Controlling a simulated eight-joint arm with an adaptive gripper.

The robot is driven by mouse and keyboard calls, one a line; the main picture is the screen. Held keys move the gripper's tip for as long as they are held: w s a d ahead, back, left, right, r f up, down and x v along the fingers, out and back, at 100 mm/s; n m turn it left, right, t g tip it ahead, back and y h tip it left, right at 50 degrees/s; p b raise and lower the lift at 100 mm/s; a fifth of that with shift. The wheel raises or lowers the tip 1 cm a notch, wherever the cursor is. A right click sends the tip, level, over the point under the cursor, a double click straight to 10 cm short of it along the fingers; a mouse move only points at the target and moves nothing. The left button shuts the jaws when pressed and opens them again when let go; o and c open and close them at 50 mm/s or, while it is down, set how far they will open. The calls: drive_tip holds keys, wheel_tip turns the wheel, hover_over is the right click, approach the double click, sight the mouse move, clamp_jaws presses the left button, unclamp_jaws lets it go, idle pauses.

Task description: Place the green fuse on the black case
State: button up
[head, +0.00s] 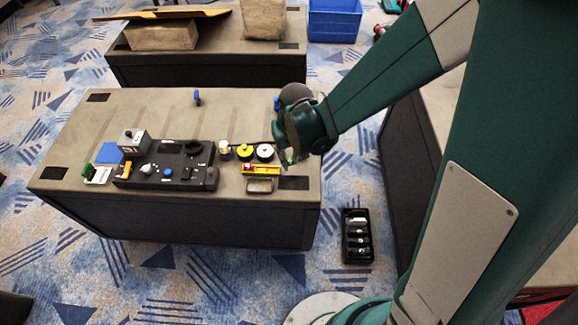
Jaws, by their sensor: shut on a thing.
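My gripper (288,156) is over the right end of the near grey table, close to its right edge. It is shut on a small greenish piece at its fingertips, which looks like the green fuse; the fingers hide most of it. A long black case (150,182) with knobs, a blue button and switches on top lies on the table, to the left of my gripper and apart from it. No other green fuse can be made out.
Yellow and white spools (243,152) and a yellow-and-red piece (262,169) lie between the case and my gripper. A grey box (134,142) stands at the case's back left. A black compartment tray (357,253) is on the floor. The table's back is mostly clear.

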sight(290, 162)
drive_tip(key=shift+f, duration=0.2)
drive_tip(key=shift+f+b, duration=0.55)
drive_tip(key=shift+f, duration=1.35)
drive_tip(key=shift+f, duration=0.15)
drive_tip(key=o, duration=0.7)
drive_tip(key=shift+r, duration=0.2)
drive_tip(key=shift+s+d+r+p, duration=0.1)
drive_tip(key=shift+s+r+p, duration=0.3)
drive_tip(key=shift+r, duration=1.6)
drive_tip(key=shift+s+d+r+p, duration=0.1)
drive_tip(key=shift+r+p, duration=0.5)
drive_tip(key=shift+r, duration=1.35)
drive_tip(key=shift+s+d+r+p, duration=0.15)
drive_tip(key=shift+r+p, duration=0.35)
drive_tip(key=shift+r, duration=1.5)
drive_tip(key=shift+r, duration=0.1)
